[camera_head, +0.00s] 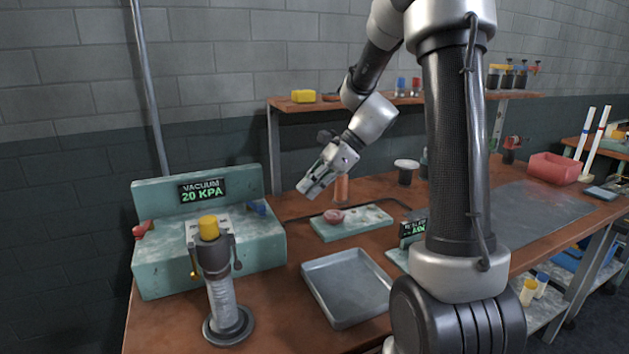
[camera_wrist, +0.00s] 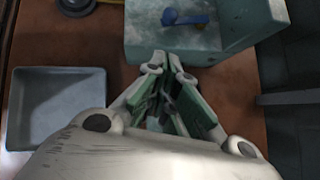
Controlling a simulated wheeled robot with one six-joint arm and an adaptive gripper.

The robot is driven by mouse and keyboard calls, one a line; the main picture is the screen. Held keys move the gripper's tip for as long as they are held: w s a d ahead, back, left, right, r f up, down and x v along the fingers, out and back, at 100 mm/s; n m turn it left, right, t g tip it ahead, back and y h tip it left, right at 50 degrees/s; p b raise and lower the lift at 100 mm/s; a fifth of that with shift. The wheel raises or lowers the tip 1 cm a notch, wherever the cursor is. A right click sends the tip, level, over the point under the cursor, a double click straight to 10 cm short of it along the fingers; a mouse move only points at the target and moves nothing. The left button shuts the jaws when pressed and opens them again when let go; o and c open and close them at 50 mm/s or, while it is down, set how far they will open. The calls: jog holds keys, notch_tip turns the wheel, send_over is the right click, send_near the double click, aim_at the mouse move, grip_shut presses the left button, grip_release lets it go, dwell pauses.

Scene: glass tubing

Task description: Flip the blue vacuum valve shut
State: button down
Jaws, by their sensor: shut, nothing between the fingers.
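The teal vacuum unit (camera_head: 160,265) stands at the left of the bench, with a lit display (camera_head: 203,190) reading "VACUUM 20 KPA". My gripper (camera_head: 304,190) is to the right of the unit and above the bench, apart from the valve. In the wrist view its fingers (camera_wrist: 168,60) are shut and empty, with the blue valve beyond the tips.
A red valve (camera_head: 143,229) is at the unit's left end. A teal plate (camera_head: 355,227) with a pink object (camera_head: 333,216) lies behind the tray.

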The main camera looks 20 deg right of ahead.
aim_at(255, 207)
jog(key=w+a+f, duration=0.2)
jog(key=a+f, duration=0.2)
jog(key=a, duration=0.3)
jog(key=shift+a, duration=0.15)
jog(key=shift+s+a+m+t, duration=0.6)
jog(key=shift+s+a+m, duration=0.15)
jog(key=shift+a, duration=0.4)
jog(key=shift+d, duration=0.15)
